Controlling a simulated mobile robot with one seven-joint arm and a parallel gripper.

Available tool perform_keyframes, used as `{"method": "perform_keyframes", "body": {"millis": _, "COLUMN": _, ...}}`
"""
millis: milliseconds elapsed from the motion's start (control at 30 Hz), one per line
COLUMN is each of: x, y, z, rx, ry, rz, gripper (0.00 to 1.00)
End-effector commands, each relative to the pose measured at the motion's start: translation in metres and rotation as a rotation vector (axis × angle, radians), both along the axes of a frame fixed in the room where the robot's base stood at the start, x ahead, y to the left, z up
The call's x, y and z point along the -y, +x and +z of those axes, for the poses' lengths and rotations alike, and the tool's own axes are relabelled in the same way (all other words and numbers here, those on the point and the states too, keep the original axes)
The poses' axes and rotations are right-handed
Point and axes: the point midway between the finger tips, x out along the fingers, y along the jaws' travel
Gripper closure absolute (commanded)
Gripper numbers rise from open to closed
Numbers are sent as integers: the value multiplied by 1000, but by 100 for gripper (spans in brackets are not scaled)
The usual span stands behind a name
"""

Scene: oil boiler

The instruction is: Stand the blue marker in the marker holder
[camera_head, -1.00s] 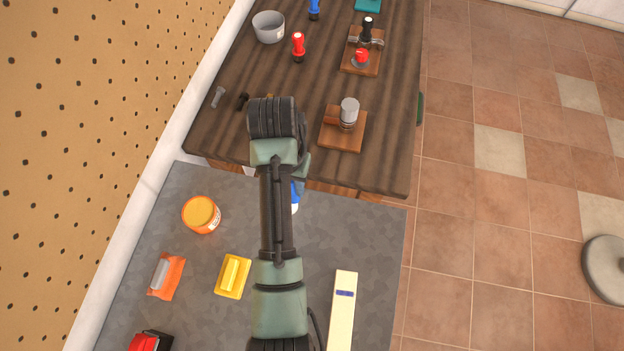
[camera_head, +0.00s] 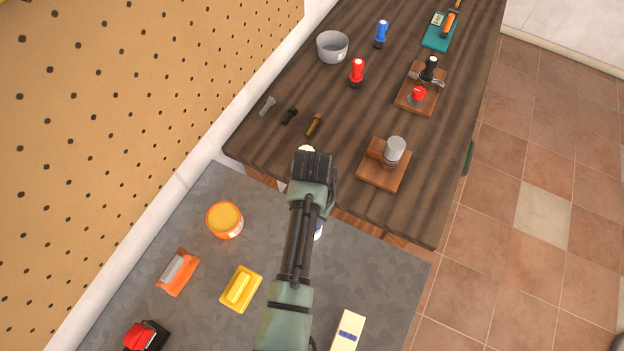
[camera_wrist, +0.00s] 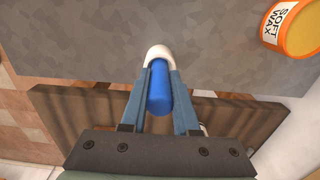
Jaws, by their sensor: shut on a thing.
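In the wrist view my gripper (camera_wrist: 158,62) is shut on the blue marker (camera_wrist: 160,88), a plain blue cylinder lying between the two fingers. Rounded white shows around the fingertips. The grey work surface (camera_wrist: 95,45) is beyond the tips, and the dark wooden edge lies below. In the head view my arm hides most of the gripper and the marker. I cannot make out a marker holder for certain; a round grey cup (camera_head: 332,47) stands at the far left of the wooden table.
An orange wax tin (camera_head: 225,220), an orange-handled tool (camera_head: 177,272), a yellow float (camera_head: 240,288) and a cream bar (camera_head: 347,332) lie on the grey surface. Bolts (camera_head: 290,116), a red-handled item (camera_head: 357,72) and wooden-block fixtures (camera_head: 385,178) occupy the wooden table (camera_head: 345,115). Pegboard borders the left.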

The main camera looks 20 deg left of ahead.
Motion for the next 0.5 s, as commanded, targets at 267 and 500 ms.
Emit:
{"method": "perform_keyframes", "body": {"millis": 267, "x": 0, "y": 0, "z": -3, "rx": 1, "ry": 0, "rz": 0, "gripper": 100}}
{"method": "perform_keyframes", "body": {"millis": 500, "x": 0, "y": 0, "z": -6, "rx": 1, "ry": 0, "rz": -1, "gripper": 55}}
